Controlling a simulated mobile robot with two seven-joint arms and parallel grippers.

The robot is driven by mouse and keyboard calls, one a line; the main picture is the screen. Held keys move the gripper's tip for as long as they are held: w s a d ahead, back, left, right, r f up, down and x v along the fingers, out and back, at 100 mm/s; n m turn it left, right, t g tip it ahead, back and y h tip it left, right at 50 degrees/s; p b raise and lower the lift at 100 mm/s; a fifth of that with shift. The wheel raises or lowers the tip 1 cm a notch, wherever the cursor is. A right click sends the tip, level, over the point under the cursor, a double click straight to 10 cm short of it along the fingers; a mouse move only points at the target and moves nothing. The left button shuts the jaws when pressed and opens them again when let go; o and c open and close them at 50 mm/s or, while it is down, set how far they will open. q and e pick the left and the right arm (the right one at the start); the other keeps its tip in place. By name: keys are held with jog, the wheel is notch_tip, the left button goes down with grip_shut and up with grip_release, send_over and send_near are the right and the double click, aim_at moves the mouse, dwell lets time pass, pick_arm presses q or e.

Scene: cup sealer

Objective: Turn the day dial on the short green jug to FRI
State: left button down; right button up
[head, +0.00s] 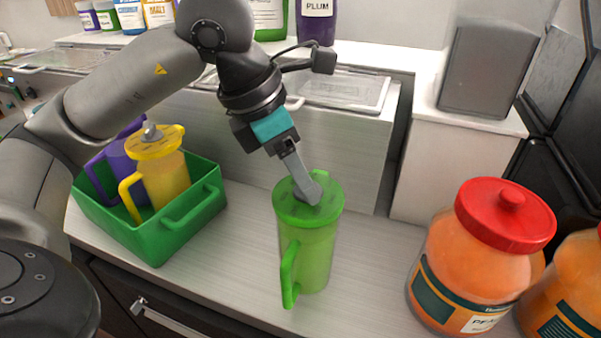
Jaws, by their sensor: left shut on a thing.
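The green jug (316,257) stands upright on the counter, with its handle (290,275) toward the front left. Its green lid (328,206) carries the day dial, which is mostly hidden by my gripper. My left gripper (308,192) reaches down from above and is shut on the knob at the middle of the lid. The day markings on the lid are too small to read. My right gripper is not in view.
A green bin (155,246) at the left holds a yellow jug (160,178) and a purple jug (120,160). Large orange jars (455,255) with red lids stand at the right. A grey dispenser (490,65) stands behind them. The counter in front of the jug is clear.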

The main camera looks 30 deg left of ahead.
pick_arm(q)
jog(key=shift+c, duration=1.4)
grip_release()
jog(key=p+v, duration=0.3)
jog(key=v, duration=1.2)
jog(key=shift+r, duration=0.15)
jog(key=shift+a, duration=0.1)
